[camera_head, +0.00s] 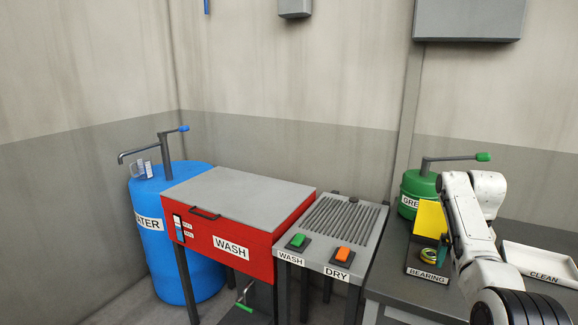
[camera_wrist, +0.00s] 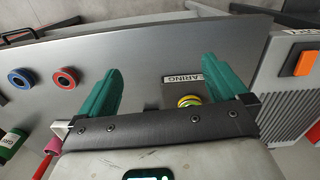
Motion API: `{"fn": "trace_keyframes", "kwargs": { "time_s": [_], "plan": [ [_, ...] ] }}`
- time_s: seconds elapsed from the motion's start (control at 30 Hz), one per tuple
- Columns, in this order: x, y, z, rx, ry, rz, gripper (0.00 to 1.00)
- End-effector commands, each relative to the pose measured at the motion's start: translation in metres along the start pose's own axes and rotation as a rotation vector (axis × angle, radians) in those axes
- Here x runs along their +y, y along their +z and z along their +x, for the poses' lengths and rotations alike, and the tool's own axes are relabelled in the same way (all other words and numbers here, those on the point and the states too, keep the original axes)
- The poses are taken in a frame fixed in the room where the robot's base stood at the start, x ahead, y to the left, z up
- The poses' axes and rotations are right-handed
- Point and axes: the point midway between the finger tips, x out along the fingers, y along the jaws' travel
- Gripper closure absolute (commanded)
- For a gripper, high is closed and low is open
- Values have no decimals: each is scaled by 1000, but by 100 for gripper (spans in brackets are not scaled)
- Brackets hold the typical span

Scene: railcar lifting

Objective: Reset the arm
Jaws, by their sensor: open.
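My white arm (camera_head: 472,225) is at the right of the head view, reaching over the dark bench. My gripper shows in the wrist view (camera_wrist: 165,85), with two green fingers spread wide apart and nothing between them. Beyond the fingers, the bearing holder (camera_wrist: 182,93) stands on the bench with a yellow-green ring at it. In the head view, the bearing holder (camera_head: 428,272) is just left of my arm. A teal piece of my gripper (camera_head: 443,252) shows beside it; the rest of the gripper is hidden there.
A red wash box (camera_head: 245,262), lid closed, and a dryer (camera_head: 345,225) with green and orange buttons stand left of the bench. A blue water barrel (camera_head: 165,250) is further left. A green grease can (camera_head: 418,190) and a white clean tray (camera_head: 545,262) flank my arm.

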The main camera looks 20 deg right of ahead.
Motion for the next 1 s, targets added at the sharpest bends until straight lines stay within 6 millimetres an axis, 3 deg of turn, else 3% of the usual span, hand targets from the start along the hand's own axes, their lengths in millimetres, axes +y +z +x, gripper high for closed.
{"fn": "trace_keyframes", "kwargs": {
  "time_s": [0.27, 0.4, 0.6, 0.8, 1.0],
  "plan": [
    [-43, 48, 85, 14, 9, -104, 0],
    [-65, 91, 132, 28, 12, -179, 0],
    [-83, 163, 186, 48, 16, -288, 0],
    [-87, 245, 221, 66, 17, -403, 0],
    [-77, 328, 236, 85, 12, -521, 0]
  ]
}}
